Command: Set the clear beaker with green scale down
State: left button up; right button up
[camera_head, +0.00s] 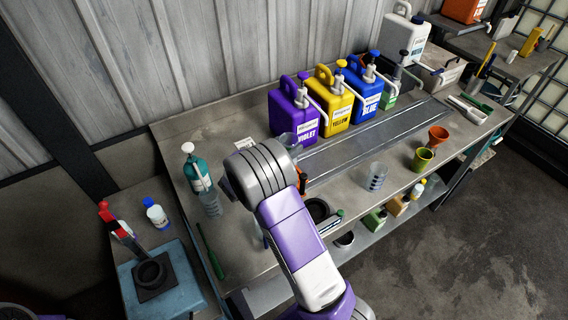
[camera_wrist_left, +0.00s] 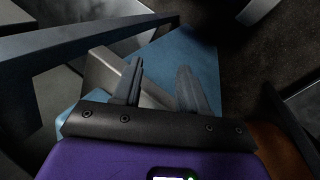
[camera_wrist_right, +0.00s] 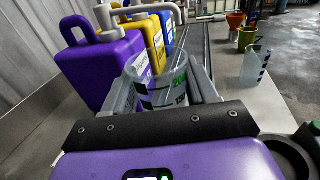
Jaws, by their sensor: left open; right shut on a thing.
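The clear beaker with green scale (camera_wrist_right: 165,88) is in my right gripper (camera_wrist_right: 163,78), between its two fingers in the right wrist view. The beaker looks roughly upright, with green and dark marks on its wall. In the head view my right arm covers the gripper and most or all of the beaker, near the violet jug (camera_head: 292,112). Whether the beaker's base touches the bench (camera_head: 345,192) cannot be seen. My left gripper (camera_wrist_left: 158,72) is open and empty in the left wrist view, and is out of the head view.
Yellow (camera_head: 333,100) and blue (camera_head: 366,85) pump jugs stand beside the violet one. Another clear beaker with dark marks (camera_head: 376,176), a green cup (camera_head: 422,159) and an orange funnel (camera_head: 438,135) stand to the right. A teal bottle (camera_head: 197,170) stands at left.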

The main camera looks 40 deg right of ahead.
jog(key=shift+f+b, duration=0.45)
jog(key=shift+f, duration=2.9)
jog(key=shift+f, duration=0.2)
jog(key=o, duration=1)
jog(key=shift+o, duration=0.2)
jog(key=shift+r, duration=0.1)
jog(key=shift+a+r, duration=0.1)
jog(key=shift+a, duration=0.15)
jog(key=s+a, duration=0.1)
jog(key=a, duration=1)
jog(key=shift+s+a, duration=0.2)
jog(key=shift+s, duration=0.2)
